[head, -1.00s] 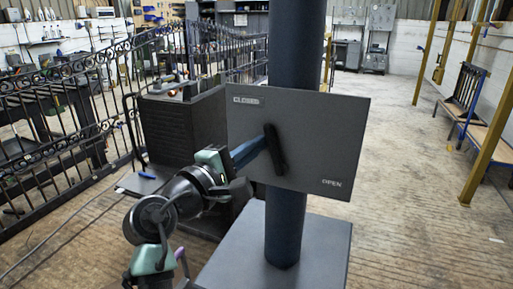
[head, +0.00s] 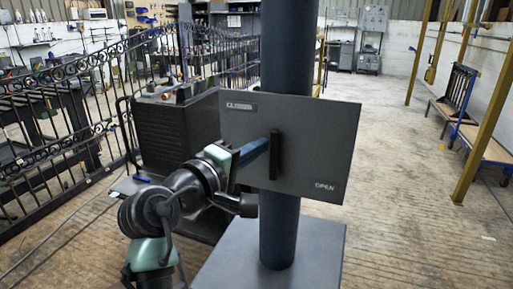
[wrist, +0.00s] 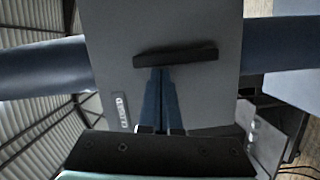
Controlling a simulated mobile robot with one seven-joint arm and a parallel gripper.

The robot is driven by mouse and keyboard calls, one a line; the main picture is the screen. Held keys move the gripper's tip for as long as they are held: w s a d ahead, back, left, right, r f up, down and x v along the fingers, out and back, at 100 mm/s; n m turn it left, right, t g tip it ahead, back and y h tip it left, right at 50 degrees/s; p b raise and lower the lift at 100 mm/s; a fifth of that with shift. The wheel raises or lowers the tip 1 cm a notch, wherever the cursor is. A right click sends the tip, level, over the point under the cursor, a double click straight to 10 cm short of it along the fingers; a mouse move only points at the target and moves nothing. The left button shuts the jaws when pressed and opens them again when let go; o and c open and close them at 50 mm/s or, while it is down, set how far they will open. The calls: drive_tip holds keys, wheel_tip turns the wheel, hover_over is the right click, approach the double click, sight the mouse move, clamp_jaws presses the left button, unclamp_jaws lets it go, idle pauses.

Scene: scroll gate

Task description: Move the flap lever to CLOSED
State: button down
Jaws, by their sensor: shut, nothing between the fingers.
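A grey panel (head: 320,125) is fixed on a dark blue post, with CLOSED printed at its upper left and OPEN at its lower right. The flap lever (head: 276,155) is a black bar at the panel's middle, standing nearly upright in the head view. In the wrist view the lever (wrist: 176,57) lies across the panel, slightly tilted, with the CLOSED label (wrist: 122,110) to its lower left. My gripper (head: 266,145) has blue fingers, shut and empty. In the wrist view the fingertips (wrist: 161,72) meet the lever's near edge; I cannot tell whether they touch it.
The dark blue post (head: 287,50) rises behind the panel from a grey pedestal (head: 315,255). A dark cabinet (head: 175,130) stands behind my arm at left, with a wrought-iron fence (head: 60,120) beyond. Open floor lies to the right, with a bench (head: 485,140) at far right.

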drive_tip(key=v, duration=1.3)
